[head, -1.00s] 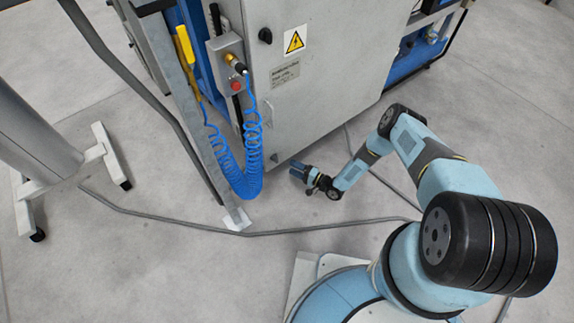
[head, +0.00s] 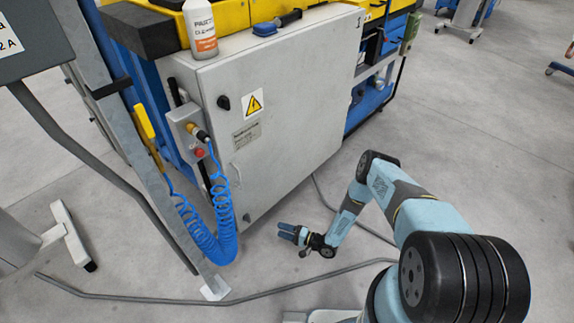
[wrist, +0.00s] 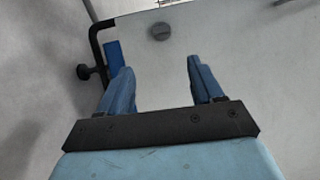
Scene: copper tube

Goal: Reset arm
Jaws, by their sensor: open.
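My arm is folded at the right of the head view, with my gripper (head: 287,232) low in front of the grey cabinet (head: 290,100). In the wrist view my gripper (wrist: 158,80) has its two blue fingers apart, with nothing between them. A pale panel with a round dark knob (wrist: 160,31) shows beyond the fingers; I cannot tell how far off it is.
A coiled blue hose (head: 212,235) hangs from a control box (head: 188,128) left of my gripper. A grey cable (head: 200,298) crosses the floor. Open floor lies to the right.

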